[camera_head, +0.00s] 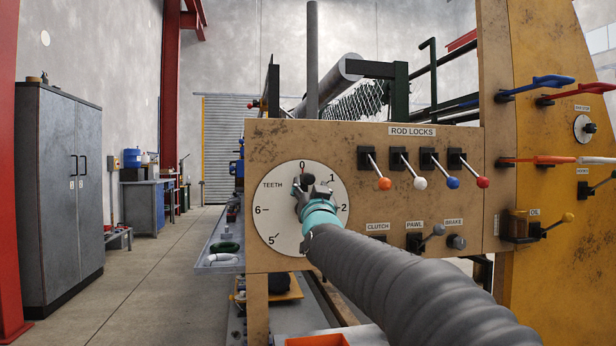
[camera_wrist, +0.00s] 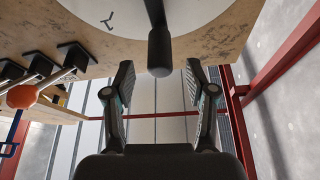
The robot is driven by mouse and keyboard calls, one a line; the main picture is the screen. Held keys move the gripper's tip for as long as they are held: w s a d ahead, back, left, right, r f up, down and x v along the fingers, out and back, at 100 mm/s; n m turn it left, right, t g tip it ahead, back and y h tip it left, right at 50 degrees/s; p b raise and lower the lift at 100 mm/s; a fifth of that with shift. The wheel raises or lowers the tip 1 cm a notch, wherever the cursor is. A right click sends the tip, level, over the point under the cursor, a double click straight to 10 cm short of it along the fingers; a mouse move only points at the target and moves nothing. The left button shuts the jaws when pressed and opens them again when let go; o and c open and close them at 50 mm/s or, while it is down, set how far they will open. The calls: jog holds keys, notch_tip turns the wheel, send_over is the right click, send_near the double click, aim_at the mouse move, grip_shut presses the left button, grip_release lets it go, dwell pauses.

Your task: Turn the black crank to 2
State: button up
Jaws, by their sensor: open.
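The round white TEETH dial (camera_head: 272,215) is on the tan machine panel, with 0 at the top, 1 and 2 down its right side, and 5 and 6 on its left. My gripper (camera_head: 311,188) is in front of the dial and hides much of the black crank. Dark parts show just below 0, but crank and fingers are hard to tell apart there. In the wrist view, the black crank handle (camera_wrist: 159,52) points toward my gripper (camera_wrist: 158,80). Its rounded end lies between the open fingertips, with a gap on both sides.
Right of the dial are the ROD LOCKS levers (camera_head: 421,170) and, below them, the CLUTCH, PAWL and BRAKE controls (camera_head: 420,242). An orange-knobbed lever (camera_wrist: 22,96) shows left of my fingers in the wrist view. Open floor (camera_head: 165,265) lies left of the machine.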

aim_at(309, 183)
jog(key=shift+p+x, duration=0.5)
jog(key=shift+x, duration=2)
grip_shut()
